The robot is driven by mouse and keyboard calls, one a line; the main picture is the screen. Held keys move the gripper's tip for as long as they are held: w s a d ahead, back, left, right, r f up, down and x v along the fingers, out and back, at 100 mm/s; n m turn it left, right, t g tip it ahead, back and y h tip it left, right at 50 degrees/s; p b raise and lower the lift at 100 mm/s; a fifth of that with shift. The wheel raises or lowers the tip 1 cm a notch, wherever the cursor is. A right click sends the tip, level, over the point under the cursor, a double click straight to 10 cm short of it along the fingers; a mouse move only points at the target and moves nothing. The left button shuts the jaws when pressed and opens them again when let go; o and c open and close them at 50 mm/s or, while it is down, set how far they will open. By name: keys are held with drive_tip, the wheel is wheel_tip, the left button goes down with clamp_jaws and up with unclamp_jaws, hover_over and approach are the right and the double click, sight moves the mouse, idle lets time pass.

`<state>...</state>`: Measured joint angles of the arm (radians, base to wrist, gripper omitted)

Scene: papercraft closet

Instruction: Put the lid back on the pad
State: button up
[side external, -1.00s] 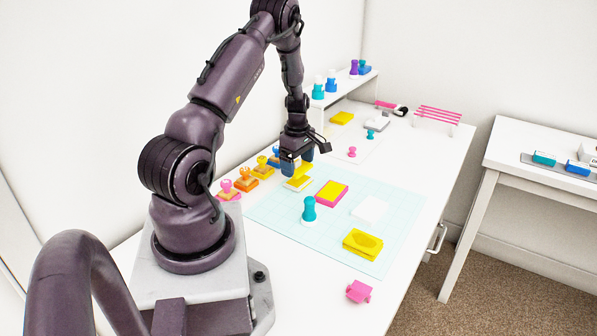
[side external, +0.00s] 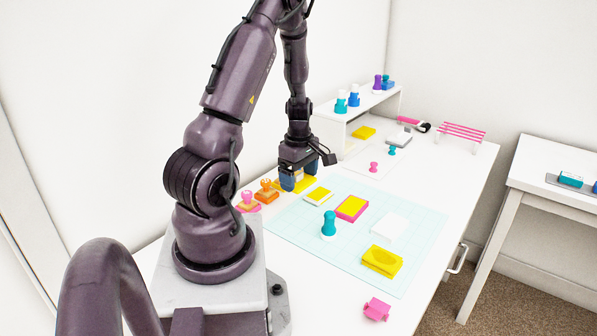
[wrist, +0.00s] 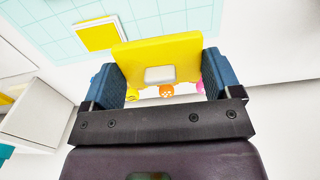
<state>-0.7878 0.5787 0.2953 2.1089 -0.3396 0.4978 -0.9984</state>
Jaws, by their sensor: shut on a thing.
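The open yellow pad with a pale rim (side external: 319,195) lies on the mat, just right of the gripper. It is at upper left in the wrist view (wrist: 98,36), apart from the lid.
On the mat (side external: 290,230) are a pink-rimmed yellow pad (side external: 352,208), a teal stamp (side external: 328,226), a white sheet (side external: 389,227) and a yellow block (side external: 382,260). Orange (side external: 266,191) and pink (side external: 248,202) stamps stand left of my gripper. A white shelf (side external: 350,118) stands behind.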

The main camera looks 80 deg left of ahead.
hover_over(319, 193)
drive_tip(key=s+d, duration=0.2)
wheel_tip(319, 193, down, 4)
drive_tip(key=shift+s+r, duration=0.1)
drive_tip(key=shift+s, duration=0.05)
drive_tip(key=shift+w+a+r, duration=0.1)
drive_tip(key=shift+w+a, duration=0.7)
drive_tip(key=shift+w, duration=0.1)
drive_tip(key=shift+w+a+r, duration=0.15)
drive_tip(key=shift+w+r, duration=0.1)
drive_tip(key=shift+f, duration=0.1)
drive_tip(key=shift+f, duration=2.45)
drive_tip(key=shift+f, duration=0.45)
drive_tip(key=o, duration=0.8)
